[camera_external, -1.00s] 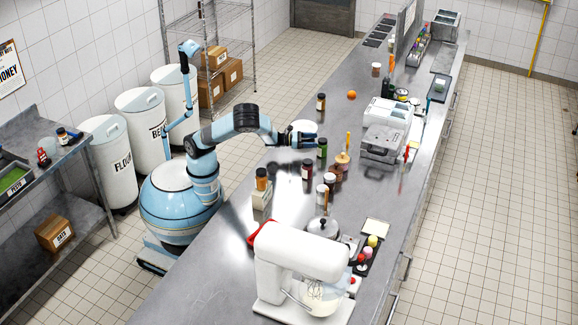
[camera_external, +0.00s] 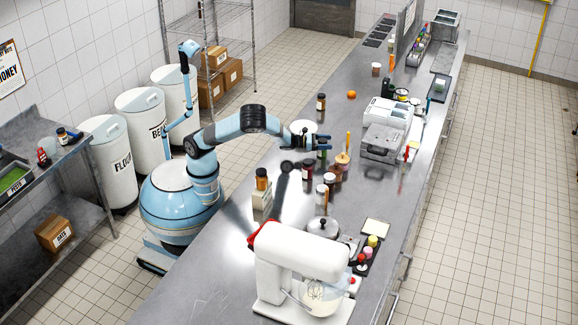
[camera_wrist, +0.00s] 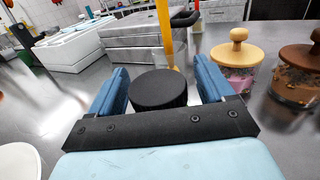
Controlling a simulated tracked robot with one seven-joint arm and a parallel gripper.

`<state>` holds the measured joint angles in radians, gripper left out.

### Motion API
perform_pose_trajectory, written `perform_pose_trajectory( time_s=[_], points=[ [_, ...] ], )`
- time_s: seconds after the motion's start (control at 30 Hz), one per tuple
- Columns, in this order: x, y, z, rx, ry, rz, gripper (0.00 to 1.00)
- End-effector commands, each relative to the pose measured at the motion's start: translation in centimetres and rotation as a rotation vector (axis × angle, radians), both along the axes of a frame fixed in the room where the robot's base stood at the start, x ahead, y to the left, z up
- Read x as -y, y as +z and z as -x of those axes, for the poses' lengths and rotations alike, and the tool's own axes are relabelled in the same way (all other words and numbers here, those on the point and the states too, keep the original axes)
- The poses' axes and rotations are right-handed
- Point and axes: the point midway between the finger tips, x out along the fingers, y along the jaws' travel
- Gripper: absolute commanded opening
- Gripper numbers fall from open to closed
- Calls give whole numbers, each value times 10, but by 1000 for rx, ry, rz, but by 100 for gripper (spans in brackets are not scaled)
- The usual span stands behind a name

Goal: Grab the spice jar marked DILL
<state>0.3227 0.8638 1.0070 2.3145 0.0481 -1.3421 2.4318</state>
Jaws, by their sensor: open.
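My gripper (camera_external: 323,143) is open above the steel counter at its middle. In the wrist view, a round black lid (camera_wrist: 158,89) sits between my two blue fingers (camera_wrist: 160,84), with a gap visible at the right finger. In the external view this is a green-looking spice jar (camera_external: 321,155), upright on the counter and partly covered by my gripper. No label on it can be read in either view, so I cannot tell whether it says DILL.
Dark jars (camera_external: 307,167) and white-capped jars (camera_external: 329,179) stand just nearer the mixer (camera_external: 300,262). Wooden-knobbed jars (camera_wrist: 237,62) stand to the right in the wrist view.

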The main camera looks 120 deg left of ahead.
Motion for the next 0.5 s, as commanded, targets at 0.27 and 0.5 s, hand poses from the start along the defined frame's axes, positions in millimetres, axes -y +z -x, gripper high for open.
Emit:
perform_pose_trajectory(
  time_s=[0.27,0.5],
  points=[
    [0,0,0,0,0,0,69],
    [0,0,0,0,0,0,46]
  ],
)
